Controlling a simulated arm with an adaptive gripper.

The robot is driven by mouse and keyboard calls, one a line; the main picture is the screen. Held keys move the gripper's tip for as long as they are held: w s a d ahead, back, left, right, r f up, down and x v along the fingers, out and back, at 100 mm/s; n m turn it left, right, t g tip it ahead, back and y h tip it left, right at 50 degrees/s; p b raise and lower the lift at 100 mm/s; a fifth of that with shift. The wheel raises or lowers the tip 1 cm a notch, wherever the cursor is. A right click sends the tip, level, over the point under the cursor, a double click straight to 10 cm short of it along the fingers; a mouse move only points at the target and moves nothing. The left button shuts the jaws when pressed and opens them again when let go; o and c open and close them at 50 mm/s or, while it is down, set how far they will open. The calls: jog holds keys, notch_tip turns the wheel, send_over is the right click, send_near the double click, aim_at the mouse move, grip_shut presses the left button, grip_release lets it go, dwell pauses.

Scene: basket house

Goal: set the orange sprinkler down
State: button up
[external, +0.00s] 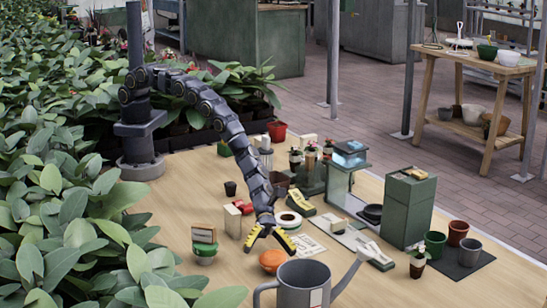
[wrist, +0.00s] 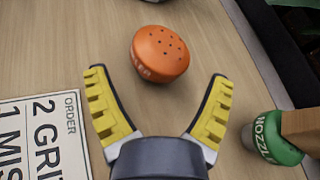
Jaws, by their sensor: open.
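The orange sprinkler (wrist: 160,54) is a round, domed piece with small dark holes in its face. In the wrist view it rests on the wooden table ahead of my fingertips. In the external view the sprinkler (external: 272,260) lies on the table beside the grey watering can. My gripper (wrist: 159,100) has yellow ridged fingers spread wide, with nothing between them. In the external view my gripper (external: 271,243) is low over the table, close above the sprinkler. From these views I cannot tell the exact gap between them.
A grey watering can (external: 303,285) stands at the front, near the sprinkler. A green nozzle piece (wrist: 270,140) sits at right in the wrist view. A printed order card (wrist: 45,140) lies at left. Pots, a green box (external: 406,210) and tools crowd the table's right side.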

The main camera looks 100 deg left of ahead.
jog(key=v, duration=0.9)
jog(key=shift+a, duration=0.1)
jog(key=w+a+r+n+t+y, duration=0.2)
jog(key=w+a+r+n+y, duration=0.15)
jog(key=a+r+n, duration=0.45)
jog(key=w+a+r+n+t+y, duration=0.25)
jog(key=a+r+n+y, duration=0.3)
jog(key=a+n, duration=0.4)
jog(key=s+a+r+n+y, duration=0.3)
jog(key=s+a+r+n, duration=0.15)
jog(key=a, duration=0.45)
jog(key=s+a+r+n+g+y, duration=0.1)
jog(key=s+a+r+n+g, duration=0.2)
jog(key=s+a+n, duration=0.35)
jog(key=s+a+r+n+g+y, duration=0.25)
jog(key=s+n, duration=0.45)
jog(key=s, duration=0.4)
jog(key=s+d+n+g+h, duration=0.1)
jog(key=s+n+g, duration=0.1)
jog(key=s+n, duration=0.4)
jog(key=s+d+r+n+g+h, duration=0.1)
jog(key=s+n, duration=0.4)
jog(key=s, duration=1.2)
jog(key=shift+s+r+n+g+h, duration=0.35)
jog(key=shift+g+h, duration=0.2)
jog(key=shift+g, duration=0.65)
jog(key=shift+w, duration=0.1)
